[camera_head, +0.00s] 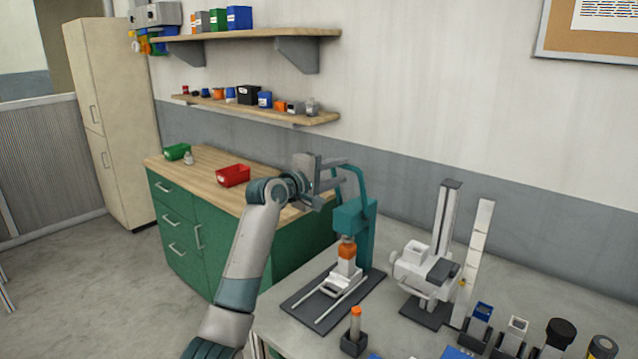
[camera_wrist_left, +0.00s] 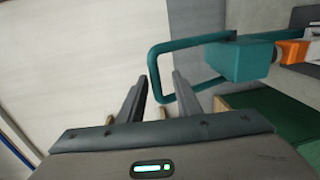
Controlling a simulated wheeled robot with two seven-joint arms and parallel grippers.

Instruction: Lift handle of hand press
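The hand press (camera_head: 354,222) is teal and stands upright on a dark base on the grey table. Its handle (camera_head: 352,168) is a teal bent-tube loop at the top, reaching left toward my gripper. My left gripper (camera_head: 338,184) is at the handle's outer end. In the left wrist view, the handle (camera_wrist_left: 190,39) shows as a loop beside the teal press head (camera_wrist_left: 240,62). Its end bar lies in line with the gap between the open fingers of my left gripper (camera_wrist_left: 160,80). I cannot tell whether they touch. My right gripper is out of view.
A white press-like device (camera_head: 428,270) stands right of the hand press. An orange-topped cylinder (camera_head: 355,322) in a black holder stands in front. A green cabinet (camera_head: 190,215) with a red bin (camera_head: 233,176) is behind my arm. Shelves hang above.

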